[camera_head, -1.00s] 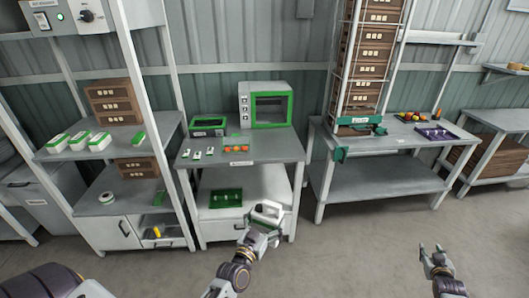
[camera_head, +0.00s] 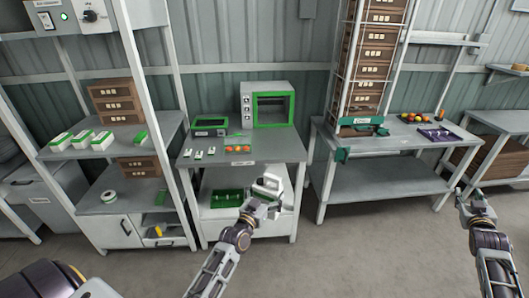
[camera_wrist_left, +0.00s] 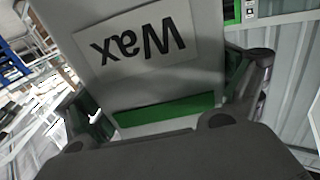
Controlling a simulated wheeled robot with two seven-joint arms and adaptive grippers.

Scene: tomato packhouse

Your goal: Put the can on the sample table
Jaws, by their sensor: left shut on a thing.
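A pale grey can (camera_head: 268,186) with green parts is held in my left gripper (camera_head: 262,202). In the left wrist view the can (camera_wrist_left: 150,85) fills the middle, with an upside-down "Wax" label and the fingers on either side. In the head view it overlaps the front right of a grey table (camera_head: 272,150) with a small front label too small to read. I cannot tell its exact distance from the table. My right gripper (camera_head: 473,197) is empty, fingers apart, over the floor at the right.
The table carries a green-framed cabinet (camera_head: 267,104), a small green device (camera_head: 210,126) and orange samples (camera_head: 239,149); its front right top is clear. A shelving rack (camera_head: 105,150) stands left. Another table (camera_head: 370,145) to the right holds crates and a purple tray (camera_head: 440,136).

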